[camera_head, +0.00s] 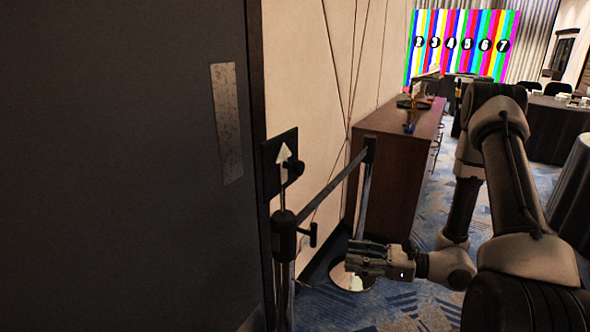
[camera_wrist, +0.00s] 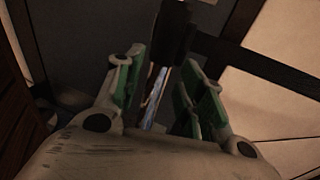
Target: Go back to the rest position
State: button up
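My gripper (camera_head: 356,258) is low in the middle of the head view, pointing left at the end of my bent arm. In the wrist view my gripper (camera_wrist: 162,78) has its two green-padded fingers apart, and I see nothing held between them. A black and silver post (camera_wrist: 160,80) shows in the gap between the fingers. It seems to lie beyond them, though its distance is hard to tell.
A dark door (camera_head: 120,160) fills the left. A black stand (camera_head: 284,240) with a slanting bar is close to my gripper's left. A brown wooden counter (camera_head: 392,180) stands behind. A striped, numbered video wall (camera_head: 460,45) and a dark-clothed table (camera_head: 550,130) are farther back. Patterned carpet shows between.

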jog(key=s+d+r+n+g+h, duration=0.1)
jog(key=s+d+r+n+g, duration=0.1)
jog(key=s+n+g, duration=0.4)
jog(key=s+d+r+n+g+h, duration=0.1)
jog(key=s+d+n+g+h, duration=0.2)
jog(key=s, duration=0.5)
jog(key=s+d+r+n+g+h, duration=0.2)
jog(key=d+r+n+h, duration=0.4)
jog(key=d+n, duration=0.1)
jog(key=d+r+n+t+h, duration=0.3)
jog(key=r+n+t+h, duration=0.3)
jog(key=r, duration=1.2)
jog(key=t, duration=0.3)
jog(key=shift+w+d+n, duration=0.15)
jog(key=shift+d+n, duration=0.05)
jog(key=shift+n, duration=0.1)
